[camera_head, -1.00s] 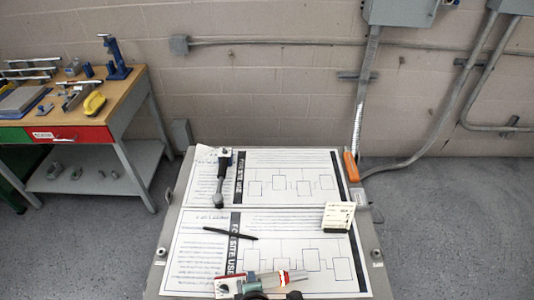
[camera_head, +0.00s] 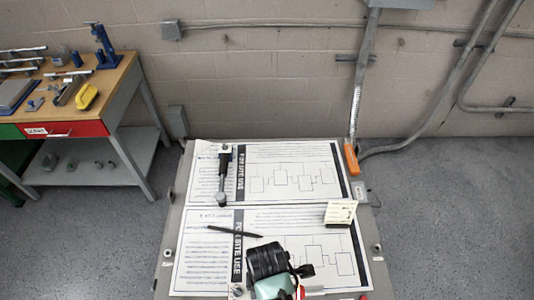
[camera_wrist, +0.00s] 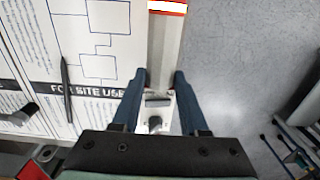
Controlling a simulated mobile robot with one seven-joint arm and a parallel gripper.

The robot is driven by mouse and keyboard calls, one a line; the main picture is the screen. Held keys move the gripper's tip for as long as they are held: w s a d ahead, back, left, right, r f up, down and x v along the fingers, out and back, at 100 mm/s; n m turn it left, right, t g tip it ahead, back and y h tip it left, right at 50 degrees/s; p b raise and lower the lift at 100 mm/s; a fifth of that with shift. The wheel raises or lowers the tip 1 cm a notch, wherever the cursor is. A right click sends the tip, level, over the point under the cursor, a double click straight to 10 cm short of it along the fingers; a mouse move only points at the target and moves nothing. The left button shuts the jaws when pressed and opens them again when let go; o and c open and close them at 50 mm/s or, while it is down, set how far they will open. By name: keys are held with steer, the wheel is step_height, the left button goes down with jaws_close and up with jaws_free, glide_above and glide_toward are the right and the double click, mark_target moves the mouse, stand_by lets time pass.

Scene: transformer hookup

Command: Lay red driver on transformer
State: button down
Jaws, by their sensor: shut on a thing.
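My gripper (camera_wrist: 161,78) is at the front edge of the transformer (camera_wrist: 165,45), at the bottom of the head view. Its two blue fingers stand either side of the grey rim. A small red piece of the red driver (camera_head: 300,292) shows beside the gripper in the head view, and red slivers show between the fingertips in the wrist view. The driver is mostly hidden. The transformer's top (camera_head: 190,190) carries two printed sheets. I cannot tell whether the driver touches the top.
A black-handled tool (camera_head: 223,172) and a black pen (camera_head: 234,231) lie on the sheets. A workbench (camera_head: 130,75) stands at the left.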

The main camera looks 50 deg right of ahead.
steer(key=shift+f, duration=2.45)
steer(key=shift+c, duration=2.2)
jaws_free()
steer(key=shift+f, duration=0.1)
